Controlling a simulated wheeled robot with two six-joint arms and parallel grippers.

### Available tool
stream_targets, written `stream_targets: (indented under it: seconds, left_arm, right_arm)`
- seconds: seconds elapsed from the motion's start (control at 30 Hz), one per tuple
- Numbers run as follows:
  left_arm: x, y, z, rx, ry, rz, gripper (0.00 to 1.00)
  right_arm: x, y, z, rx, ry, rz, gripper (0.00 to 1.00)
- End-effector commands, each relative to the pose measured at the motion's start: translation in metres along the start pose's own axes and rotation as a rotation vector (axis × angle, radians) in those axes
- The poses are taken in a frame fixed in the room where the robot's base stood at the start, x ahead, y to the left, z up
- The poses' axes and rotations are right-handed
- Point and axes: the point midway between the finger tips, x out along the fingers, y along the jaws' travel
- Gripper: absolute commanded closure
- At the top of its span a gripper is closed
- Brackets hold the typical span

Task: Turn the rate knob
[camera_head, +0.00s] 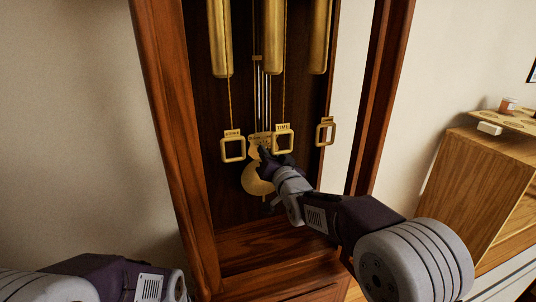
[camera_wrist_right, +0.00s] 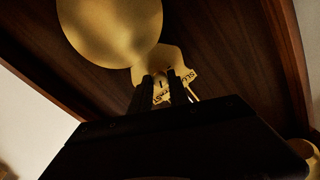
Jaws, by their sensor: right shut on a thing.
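A tall wooden clock case stands open in the head view. Inside hangs a brass pendulum bob (camera_head: 254,180), with a small lettered brass plate (camera_head: 260,138) just above it. In the right wrist view the bob (camera_wrist_right: 112,28) is a large disc and the plate (camera_wrist_right: 189,75) shows the words SLOW and FAST. My right gripper (camera_head: 266,157) reaches in from the lower right to the plate. In the wrist view its two dark fingers (camera_wrist_right: 163,90) are close together over the plate, shut on the rate knob, which they mostly hide. My left gripper's fingers are out of frame.
Three brass weights (camera_head: 220,40) hang above. The case's wooden left post (camera_head: 172,130) and right post (camera_head: 380,100) border the opening. A wooden cabinet (camera_head: 475,180) stands at right.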

Motion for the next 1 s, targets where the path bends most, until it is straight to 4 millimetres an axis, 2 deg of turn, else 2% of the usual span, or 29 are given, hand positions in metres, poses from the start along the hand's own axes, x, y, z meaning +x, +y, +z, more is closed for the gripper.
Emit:
stream_targets:
  seconds: [0.57,0.6,0.67,1.0]
  left_arm:
    - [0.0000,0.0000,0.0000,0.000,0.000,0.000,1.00]
    - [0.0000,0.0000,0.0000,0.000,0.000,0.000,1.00]
    - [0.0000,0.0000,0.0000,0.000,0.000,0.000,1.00]
    - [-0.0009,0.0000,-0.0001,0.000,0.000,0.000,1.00]
  right_arm:
    - [0.0000,0.0003,0.0006,0.041,-0.001,0.001,1.00]
    - [0.0000,0.0003,0.0006,0.041,-0.001,0.001,0.73]
    - [0.0000,0.0003,0.0006,0.041,-0.001,0.001,0.57]
    - [-0.0016,-0.0001,-0.0002,0.040,-0.001,0.000,0.57]
